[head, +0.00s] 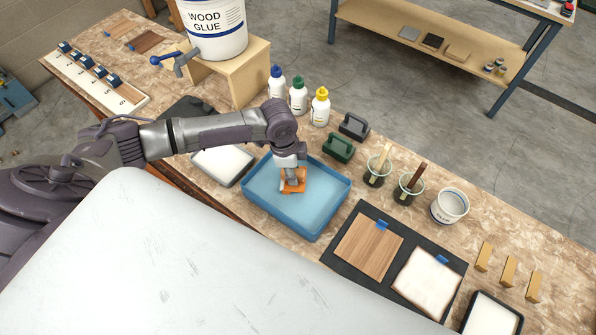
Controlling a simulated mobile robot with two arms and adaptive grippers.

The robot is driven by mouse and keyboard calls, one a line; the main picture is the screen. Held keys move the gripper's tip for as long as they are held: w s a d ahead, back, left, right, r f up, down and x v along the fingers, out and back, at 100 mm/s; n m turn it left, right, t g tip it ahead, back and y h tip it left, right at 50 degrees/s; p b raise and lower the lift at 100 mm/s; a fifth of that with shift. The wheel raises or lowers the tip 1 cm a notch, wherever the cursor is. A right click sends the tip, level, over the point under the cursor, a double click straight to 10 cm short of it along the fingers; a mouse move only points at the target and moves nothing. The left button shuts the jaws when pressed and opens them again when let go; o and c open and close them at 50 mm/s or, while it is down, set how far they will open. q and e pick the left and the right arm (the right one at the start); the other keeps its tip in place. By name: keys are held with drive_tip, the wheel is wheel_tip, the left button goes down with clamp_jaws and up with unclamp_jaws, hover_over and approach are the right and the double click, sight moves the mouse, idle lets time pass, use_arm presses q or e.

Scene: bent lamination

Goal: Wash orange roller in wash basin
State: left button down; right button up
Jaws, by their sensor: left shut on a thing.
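The wash basin (320,228) is a blue rectangular tray with pale blue water, standing on the workbench in the middle of the head view. The orange roller (292,186) is over the inside of the basin, near its far left part. My left gripper (290,172) points down and is shut on the orange roller. The arm hides part of the basin's far rim. I cannot tell how deep the roller sits in the water. My right gripper does not show.
A white-filled tray (222,165) stands left of the basin. A green block with a handle (338,149), brush cups (376,174) and glue bottles (298,97) stand behind it. A dark mat (345,268) with wood sheets lies to the right. A glue bucket (214,30) stands on a wooden stand.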

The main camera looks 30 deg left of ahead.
use_arm(q)
drive_tip(key=shift+d, duration=0.1)
drive_tip(key=shift+s+d+r+p, duration=0.15)
drive_tip(key=shift+d+p, duration=0.45)
drive_tip(key=shift+d, duration=0.4)
drive_tip(key=shift+s+d+p, duration=0.15)
drive_tip(key=shift+d+p, duration=0.2)
drive_tip(key=shift+d, duration=0.65)
drive_tip(key=shift+s+d+p, duration=0.1)
drive_tip(key=shift+d+p, duration=0.25)
drive_tip(key=shift+d, duration=0.6)
drive_tip(key=shift+w+a+r+p, duration=0.1)
drive_tip(key=shift+a+r+p, duration=0.35)
drive_tip(key=shift+r, duration=0.55)
drive_tip(key=shift+w+a+r+p, duration=0.1)
drive_tip(key=shift+a+r+p, duration=0.4)
drive_tip(key=shift+r, duration=0.55)
drive_tip(key=shift+a+r+p, duration=0.3)
drive_tip(key=shift+a+r, duration=0.3)
drive_tip(key=shift+r, duration=0.4)
drive_tip(key=shift+r, duration=0.1)
drive_tip(key=shift+r, duration=2.4)
